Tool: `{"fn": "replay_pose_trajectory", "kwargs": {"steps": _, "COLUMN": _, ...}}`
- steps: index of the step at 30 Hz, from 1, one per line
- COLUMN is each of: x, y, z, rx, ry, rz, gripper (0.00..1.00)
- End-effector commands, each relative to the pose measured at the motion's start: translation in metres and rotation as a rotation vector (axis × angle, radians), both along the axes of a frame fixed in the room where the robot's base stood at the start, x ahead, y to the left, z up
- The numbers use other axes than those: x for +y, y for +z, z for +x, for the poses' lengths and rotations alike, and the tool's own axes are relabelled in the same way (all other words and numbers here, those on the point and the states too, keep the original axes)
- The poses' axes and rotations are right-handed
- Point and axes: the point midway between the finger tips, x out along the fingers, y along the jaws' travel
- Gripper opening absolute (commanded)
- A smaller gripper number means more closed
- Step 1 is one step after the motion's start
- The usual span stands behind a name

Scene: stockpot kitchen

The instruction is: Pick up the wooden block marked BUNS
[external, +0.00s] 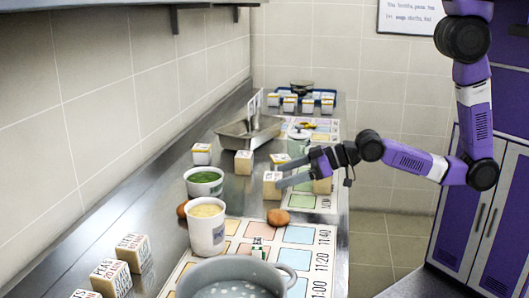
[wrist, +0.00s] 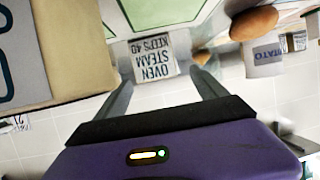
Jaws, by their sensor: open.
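No block can be read as BUNS in either view. My gripper (external: 281,176) is open and reaches left over the counter, its fingers close to a pale wooden block (external: 272,186). I cannot tell whether they touch it. Another block (external: 322,185) is partly hidden behind my gripper. In the wrist view my open fingers (wrist: 162,82) show with nothing clearly held between them. A large wooden block (wrist: 70,50) with partly cut-off dark letters fills the upper left there.
Labelled blocks (external: 243,163) (external: 201,154) stand farther back by a metal tray (external: 248,135). A green-filled tub (external: 203,182), a yellow-filled tub (external: 207,228), a brown round item (external: 278,217) and a grey pot (external: 232,277) stand nearer. The wall bounds the counter's left.

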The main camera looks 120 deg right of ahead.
Motion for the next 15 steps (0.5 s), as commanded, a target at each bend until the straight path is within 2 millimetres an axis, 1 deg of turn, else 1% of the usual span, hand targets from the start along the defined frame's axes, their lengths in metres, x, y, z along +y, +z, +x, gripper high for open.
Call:
{"fn": "replay_pose_trajectory", "kwargs": {"steps": 3, "x": -0.008, "y": -0.004, "z": 0.010, "rx": -0.001, "ry": 0.000, "rz": -0.001, "gripper": 0.82}}
{"fn": "replay_pose_trajectory", "kwargs": {"steps": 8, "x": -0.018, "y": -0.009, "z": 0.019, "rx": -0.001, "ry": -0.001, "rz": -0.002, "gripper": 0.82}}
{"fn": "replay_pose_trajectory", "kwargs": {"steps": 15, "x": -0.039, "y": -0.023, "z": 0.041, "rx": -0.001, "ry": 0.000, "rz": -0.001, "gripper": 0.82}}
